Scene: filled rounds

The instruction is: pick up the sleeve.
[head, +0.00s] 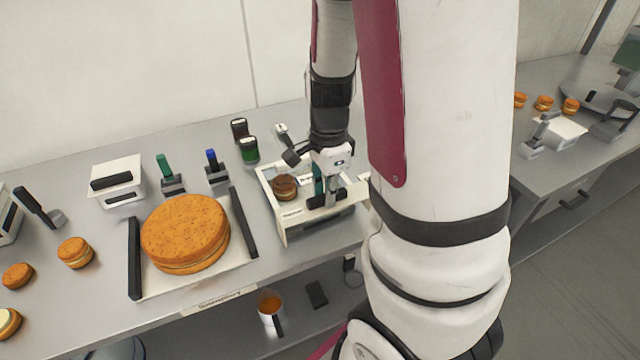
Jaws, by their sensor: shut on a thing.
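My gripper (326,198) reaches down into a white open-topped tray (293,228) at the middle of the counter. Its dark fingers are shut low inside the tray. A small teal piece (319,179) shows at the fingers; it looks like the sleeve, but most of it is hidden by the gripper. I cannot tell whether it is clear of the tray floor. A dark brown round (285,187) sits in the tray just left of the fingers.
A large orange filled round (185,234) lies on a white board between two black bars, left of the tray. My arm hides the area right of the tray.

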